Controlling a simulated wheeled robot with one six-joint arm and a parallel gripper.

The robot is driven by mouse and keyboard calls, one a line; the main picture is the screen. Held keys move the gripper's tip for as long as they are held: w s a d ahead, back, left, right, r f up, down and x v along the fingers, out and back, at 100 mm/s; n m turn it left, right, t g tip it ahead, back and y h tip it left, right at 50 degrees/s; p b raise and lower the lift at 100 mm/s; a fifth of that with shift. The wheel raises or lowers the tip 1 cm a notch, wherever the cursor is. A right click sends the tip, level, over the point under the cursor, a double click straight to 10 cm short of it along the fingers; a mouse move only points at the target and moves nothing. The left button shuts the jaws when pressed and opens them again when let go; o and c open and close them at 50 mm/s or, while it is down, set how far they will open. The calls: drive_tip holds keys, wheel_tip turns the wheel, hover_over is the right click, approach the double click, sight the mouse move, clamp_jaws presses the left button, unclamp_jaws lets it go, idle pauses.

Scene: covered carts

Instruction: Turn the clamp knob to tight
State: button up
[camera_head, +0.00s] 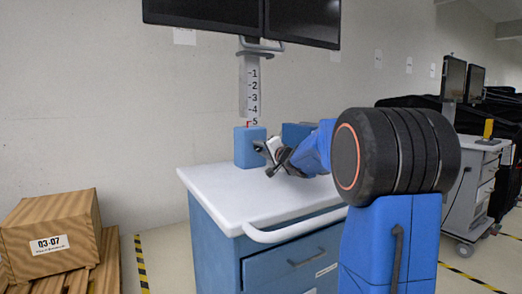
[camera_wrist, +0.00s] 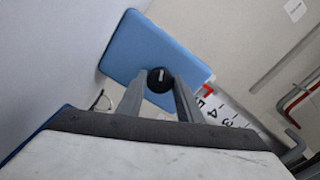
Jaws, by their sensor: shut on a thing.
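The clamp knob (camera_wrist: 160,75) is a small black disc with a white line, on the face of a blue block in the wrist view (camera_wrist: 140,48). My gripper (camera_wrist: 160,84) has one finger on each side of the knob and is shut on it. In the head view my gripper (camera_head: 265,158) reaches the blue block (camera_head: 243,148) from the right and hides the knob. A grey post with a scale (camera_head: 250,88) rises from the block, with a red mark beside the 5. The red mark (camera_wrist: 207,90) also shows in the wrist view. No tight or loose marking is readable.
The block stands on a white cart top (camera_head: 225,190) with a rail along its front and blue drawers below. Two dark monitors (camera_head: 245,20) hang above. A wooden box (camera_head: 50,237) stands at the left. Another cart (camera_head: 475,185) is at the right.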

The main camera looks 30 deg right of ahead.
drive_tip(key=m, duration=0.3)
drive_tip(key=shift+m, duration=0.3)
drive_tip(key=m, duration=0.3)
drive_tip(key=shift+m, duration=0.4)
drive_tip(key=m, duration=0.6)
drive_tip(key=shift+f, duration=0.1)
drive_tip(key=m, duration=0.5)
drive_tip(key=shift+m, duration=0.3)
drive_tip(key=m, duration=0.4)
drive_tip(key=shift+m, duration=0.3)
drive_tip(key=o, duration=1)
drive_tip(key=shift+o, duration=0.2)
